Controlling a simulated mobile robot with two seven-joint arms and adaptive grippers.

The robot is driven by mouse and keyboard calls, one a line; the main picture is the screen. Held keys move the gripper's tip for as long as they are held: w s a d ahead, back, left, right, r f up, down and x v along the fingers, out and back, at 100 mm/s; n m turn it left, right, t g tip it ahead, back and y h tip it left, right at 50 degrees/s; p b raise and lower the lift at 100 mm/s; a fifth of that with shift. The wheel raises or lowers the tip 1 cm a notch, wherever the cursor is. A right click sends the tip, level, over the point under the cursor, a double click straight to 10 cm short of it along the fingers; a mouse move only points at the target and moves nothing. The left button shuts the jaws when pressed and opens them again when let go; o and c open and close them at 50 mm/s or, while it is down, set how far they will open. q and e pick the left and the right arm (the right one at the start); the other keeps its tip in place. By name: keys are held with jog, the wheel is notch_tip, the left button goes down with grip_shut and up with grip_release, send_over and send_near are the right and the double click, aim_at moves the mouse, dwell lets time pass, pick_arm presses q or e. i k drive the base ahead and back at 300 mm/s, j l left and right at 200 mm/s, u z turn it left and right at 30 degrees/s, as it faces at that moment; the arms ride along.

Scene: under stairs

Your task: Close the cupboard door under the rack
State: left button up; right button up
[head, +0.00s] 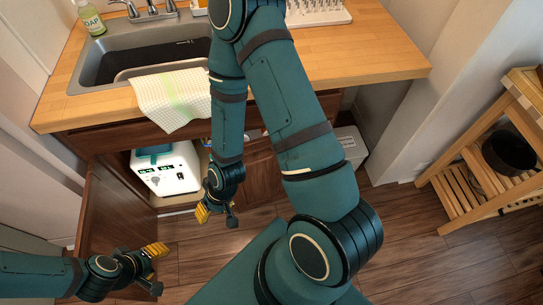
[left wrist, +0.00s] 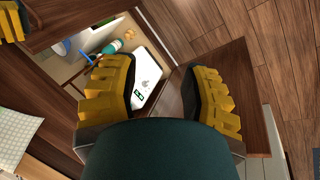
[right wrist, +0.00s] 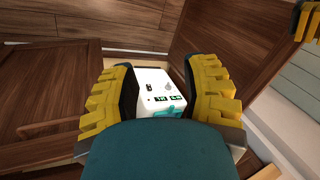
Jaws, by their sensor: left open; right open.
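The rack (head: 318,12) is white and stands on the counter at the top of the head view. The brown cupboard door (head: 264,172) under it is partly hidden by my arm and looks ajar. It also shows at the left in the right wrist view (right wrist: 45,95). My right gripper (head: 216,213) is open and empty in front of the cupboard opening, near that door's free edge. My left gripper (head: 157,268) is open and empty, low by the other cupboard door (head: 115,215), which stands wide open at the left.
A white appliance (head: 167,172) stands inside the cupboard. A green-capped bottle (left wrist: 112,47) shows inside too. A towel (head: 174,98) hangs over the counter edge by the sink (head: 100,62). A wooden shelf (head: 480,170) stands at the right. The floor (head: 430,255) between is clear.

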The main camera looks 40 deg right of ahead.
aim_at(262, 185)
jog(key=z, duration=1.6)
jog(key=k+j, duration=0.15)
jog(key=k+z, duration=0.05)
